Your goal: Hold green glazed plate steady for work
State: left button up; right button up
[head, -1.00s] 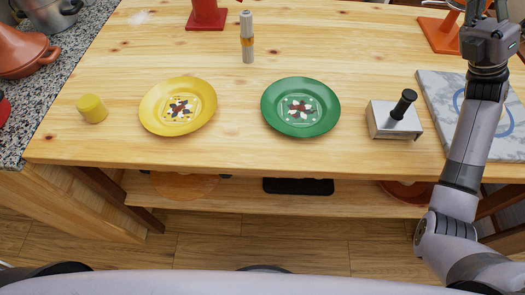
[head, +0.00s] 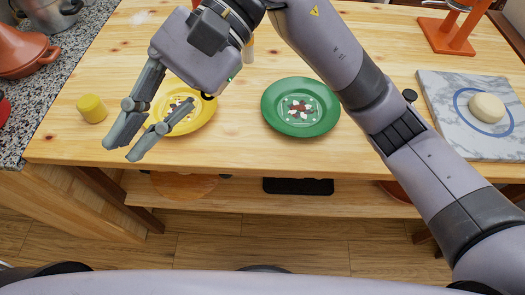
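The green glazed plate (head: 302,124) lies flat near the middle of the wooden table, with a pale and dark red pattern at its centre. My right gripper (head: 124,148) is to the left of it, in front of the yellow plate (head: 203,107), and partly hides that plate. Its two fingers are apart with nothing between them. My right arm crosses from the lower right, passing above and right of the green plate, which stays fully in view. I cannot tell whether the fingers touch anything. My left gripper is not in view.
A yellow cylinder (head: 92,108) stands left of my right gripper. A marble slab (head: 450,100) with a pale round lump (head: 486,107) is at the right. An orange stand (head: 447,35) is behind it. The table in front of the green plate is clear.

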jog(key=s+f+n+t+h, duration=0.3)
jog(key=s+f+n+h, duration=0.1)
jog(key=f, duration=0.4)
jog(key=n+t+h, duration=0.9)
jog(key=n+t, duration=0.4)
jog(key=t, duration=0.5)
send_near(281, 130)
jog(key=shift+g, duration=0.3)
jog(key=x, duration=0.8)
jog(key=shift+r, duration=0.1)
jog(key=shift+x, duration=0.9)
jog(key=shift+a+r, duration=0.1)
jog(key=shift+r, duration=0.05)
grip_shut()
